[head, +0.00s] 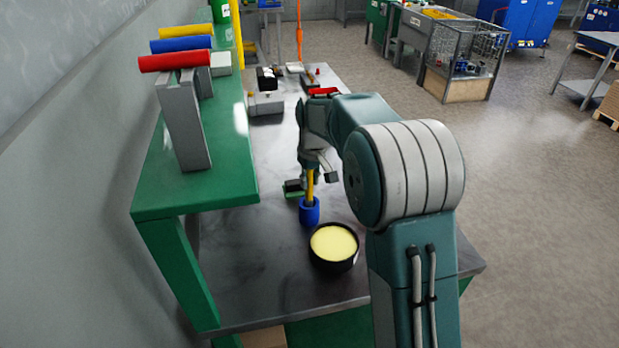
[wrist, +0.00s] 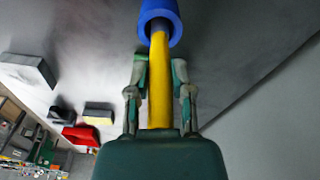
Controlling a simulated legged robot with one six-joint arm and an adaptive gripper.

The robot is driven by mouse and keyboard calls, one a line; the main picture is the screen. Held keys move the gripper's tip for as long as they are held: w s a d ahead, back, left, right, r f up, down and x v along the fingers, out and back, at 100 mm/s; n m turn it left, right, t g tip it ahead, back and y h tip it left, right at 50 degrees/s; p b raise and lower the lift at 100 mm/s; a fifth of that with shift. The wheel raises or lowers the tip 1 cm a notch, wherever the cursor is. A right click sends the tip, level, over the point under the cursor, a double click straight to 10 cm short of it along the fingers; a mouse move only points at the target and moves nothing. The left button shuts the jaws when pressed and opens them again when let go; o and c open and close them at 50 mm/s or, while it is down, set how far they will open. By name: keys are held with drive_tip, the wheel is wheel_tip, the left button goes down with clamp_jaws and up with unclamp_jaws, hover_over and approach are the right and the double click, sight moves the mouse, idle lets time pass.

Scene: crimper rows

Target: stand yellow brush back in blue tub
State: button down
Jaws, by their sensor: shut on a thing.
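The yellow brush (head: 310,187) is upright in my gripper (head: 312,178), over the worktop. It also shows in the wrist view (wrist: 160,85), running between the two fingers of my gripper (wrist: 160,68). The fingers are shut on its shaft. The blue tub (head: 309,212) stands on the worktop directly below my gripper. In the wrist view the blue tub (wrist: 173,22) has its mouth towards me, and the brush's far end reaches into that mouth. How deep it goes, and whether it touches the bottom, is hidden.
A black bowl with pale yellow contents (head: 334,243) stands close in front of the tub. The green shelf (head: 190,190) with coloured-handled crimpers rises at left. Grey blocks (head: 266,104) lie farther back on the worktop (head: 255,265). The worktop's front left is clear.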

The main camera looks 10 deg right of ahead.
drive_tip(key=shift+f, duration=0.75)
drive_tip(key=shift+c, duration=2.2)
unclamp_jaws()
wheel_tip(320, 180, up, 12)
drive_tip(key=s, duration=0.1)
drive_tip(key=shift+d, duration=0.15)
drive_tip(key=shift+f, duration=0.1)
